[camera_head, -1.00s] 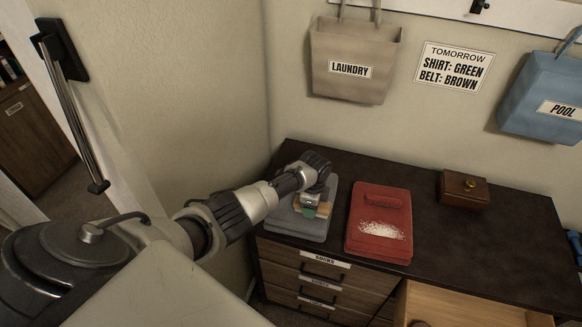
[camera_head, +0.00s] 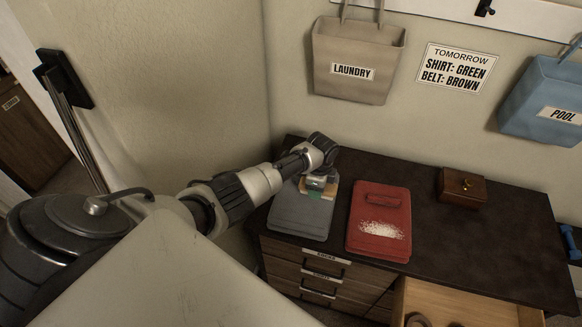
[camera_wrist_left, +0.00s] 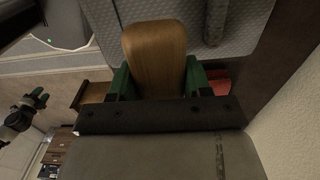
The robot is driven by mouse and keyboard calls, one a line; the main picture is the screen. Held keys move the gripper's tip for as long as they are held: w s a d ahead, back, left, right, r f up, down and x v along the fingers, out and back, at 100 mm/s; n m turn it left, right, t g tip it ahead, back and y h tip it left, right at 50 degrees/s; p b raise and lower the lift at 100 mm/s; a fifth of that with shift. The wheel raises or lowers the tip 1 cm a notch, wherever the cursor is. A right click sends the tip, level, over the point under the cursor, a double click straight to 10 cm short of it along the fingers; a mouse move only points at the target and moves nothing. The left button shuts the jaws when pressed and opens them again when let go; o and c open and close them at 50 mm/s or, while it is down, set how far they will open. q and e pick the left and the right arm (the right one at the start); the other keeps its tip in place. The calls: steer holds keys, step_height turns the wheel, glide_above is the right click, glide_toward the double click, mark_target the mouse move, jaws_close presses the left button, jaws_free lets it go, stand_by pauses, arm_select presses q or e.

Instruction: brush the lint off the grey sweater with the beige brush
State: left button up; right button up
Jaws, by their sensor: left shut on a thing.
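The grey sweater (camera_head: 302,216) lies folded on the left of the dark dresser top; its knit also shows in the left wrist view (camera_wrist_left: 262,45). I see no lint on its bare part; its back part is hidden by my arm. My left gripper (camera_head: 320,184) is over the sweater's back half, with green fingers shut on the beige brush (camera_wrist_left: 155,50). The brush's wooden back faces the wrist camera; its bristles are hidden, so contact with the knit cannot be told. My right gripper (camera_wrist_left: 38,97) shows small at the left of the wrist view, its opening unclear.
A folded red sweater (camera_head: 362,244) with white lint (camera_head: 381,229) lies to the right. A brown box (camera_head: 463,186) stands farther right. An open drawer (camera_head: 470,303) juts out at the front. Laundry (camera_head: 357,60) and pool (camera_head: 545,95) bags hang on the wall.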

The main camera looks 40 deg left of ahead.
arm_select(q)
steer(key=shift+w+r+p, duration=0.1)
steer(key=shift+r+p, duration=0.3)
steer(key=shift+r, duration=0.45)
steer(key=shift+s+r, duration=0.25)
